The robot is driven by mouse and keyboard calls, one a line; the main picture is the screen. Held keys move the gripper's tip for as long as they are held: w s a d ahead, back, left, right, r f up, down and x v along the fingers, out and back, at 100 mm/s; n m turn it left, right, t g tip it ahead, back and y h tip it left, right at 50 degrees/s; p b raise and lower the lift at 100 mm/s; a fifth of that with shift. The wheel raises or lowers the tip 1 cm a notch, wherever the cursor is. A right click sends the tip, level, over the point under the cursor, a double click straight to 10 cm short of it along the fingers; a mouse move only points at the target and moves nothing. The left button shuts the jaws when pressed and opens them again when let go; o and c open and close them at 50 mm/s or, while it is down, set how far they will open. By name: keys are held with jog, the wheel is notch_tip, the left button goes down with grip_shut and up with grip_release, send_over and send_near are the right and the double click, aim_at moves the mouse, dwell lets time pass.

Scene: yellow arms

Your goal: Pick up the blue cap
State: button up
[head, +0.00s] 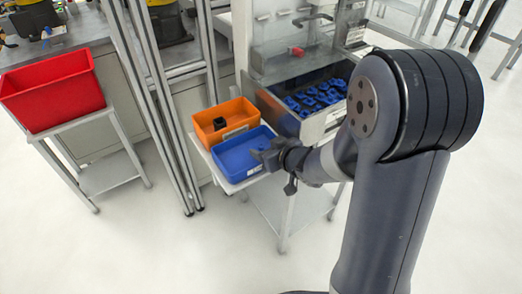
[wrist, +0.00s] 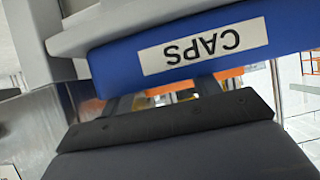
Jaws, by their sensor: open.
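Several blue caps, or blue pieces that look like them, lie in rows in the metal-framed tray (head: 325,122) of the machine, right of the bins in the head view; one such blue piece (head: 308,102) is near its middle. A blue bin (head: 235,160) stands on a small white stand. In the wrist view its wall (wrist: 110,70) carries an upside-down label reading CAPS. My gripper (head: 262,155) is at the right side of the blue bin. In the wrist view my gripper (wrist: 165,92) is open, its dark fingers near the bin's wall. No cap shows between them.
An orange bin (head: 205,135) with a dark item (head: 219,124) inside stands behind the blue bin. A red bin (head: 55,92) is on a separate stand at left. Metal posts (head: 165,110) rise between the stands. The front floor is clear.

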jog(key=shift+x, duration=1)
jog(key=c, duration=1.1)
